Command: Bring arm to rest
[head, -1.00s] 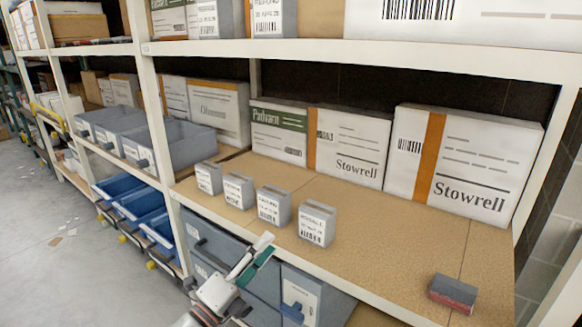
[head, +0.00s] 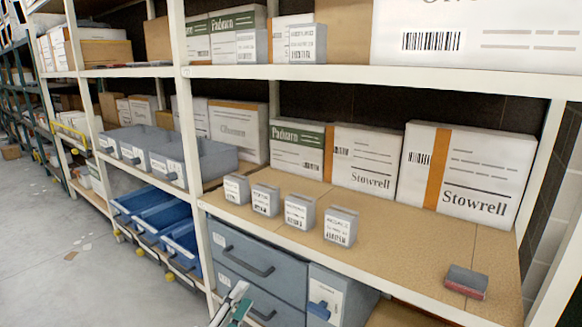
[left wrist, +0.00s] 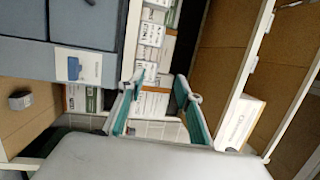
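My left gripper (head: 233,306) shows at the bottom edge of the head view, in front of the grey drawers and below the shelf board. Only its fingers show there. In the left wrist view the two teal-lined fingers of the left gripper (left wrist: 161,88) stand apart with no object held between them. My right gripper is in neither view.
A shelf board (head: 400,247) holds small grey boxes (head: 340,226), a grey-and-red block (head: 466,281) and large white cartons (head: 465,176). Grey drawers (head: 258,262) and blue bins (head: 181,246) sit below. Open floor (head: 50,270) lies left.

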